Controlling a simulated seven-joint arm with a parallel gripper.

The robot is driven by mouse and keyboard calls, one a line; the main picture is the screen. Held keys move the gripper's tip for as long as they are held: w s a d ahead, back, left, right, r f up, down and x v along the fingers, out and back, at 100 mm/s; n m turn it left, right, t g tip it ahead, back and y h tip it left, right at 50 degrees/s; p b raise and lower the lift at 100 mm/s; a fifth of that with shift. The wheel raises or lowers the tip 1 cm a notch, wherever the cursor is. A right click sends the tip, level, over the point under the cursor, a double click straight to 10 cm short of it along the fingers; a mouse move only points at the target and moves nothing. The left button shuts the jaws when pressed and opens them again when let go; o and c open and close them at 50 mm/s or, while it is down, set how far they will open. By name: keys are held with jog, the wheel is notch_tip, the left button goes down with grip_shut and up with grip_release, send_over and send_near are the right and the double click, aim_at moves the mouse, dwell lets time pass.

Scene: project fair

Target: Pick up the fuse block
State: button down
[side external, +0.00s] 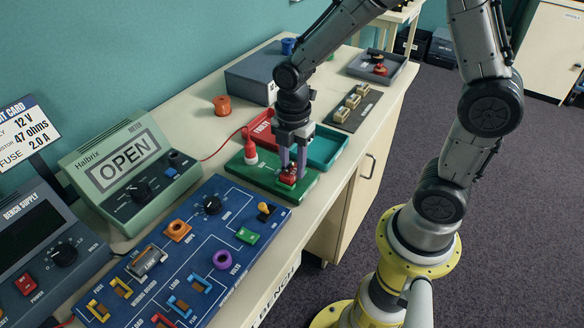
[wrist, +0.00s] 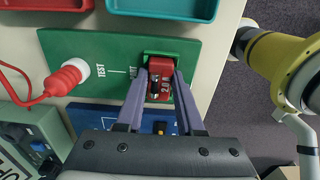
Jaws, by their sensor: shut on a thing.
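The fuse block is a small red block marked "2.0" (wrist: 160,84), held between the two purple-grey fingers of my gripper (wrist: 158,88). In the side external view the red block (side external: 288,174) shows low between the fingertips of my gripper (side external: 291,178). It is at the right part of the green test board (side external: 262,178), over or in a bright green holder (wrist: 147,56). I cannot tell whether it is seated or slightly raised. The red probe (wrist: 66,76) stands on the board's other end.
The blue bench board (side external: 190,245) with several parts lies in front. A meter reading "OPEN" (side external: 130,165) stands left. Red (side external: 262,124) and teal (side external: 325,148) trays sit just behind the green board. A dark strip (side external: 357,108) with several blocks lies farther back.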

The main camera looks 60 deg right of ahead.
aim_at(292, 169)
jog(key=shift+r, duration=0.45)
notch_tip(292, 169, up, 2)
jog(key=shift+r, duration=0.15)
jog(key=s+r, duration=1.2)
jog(key=s, duration=0.2)
jog(key=shift+d+r, duration=0.15)
jog(key=shift+r, duration=0.25)
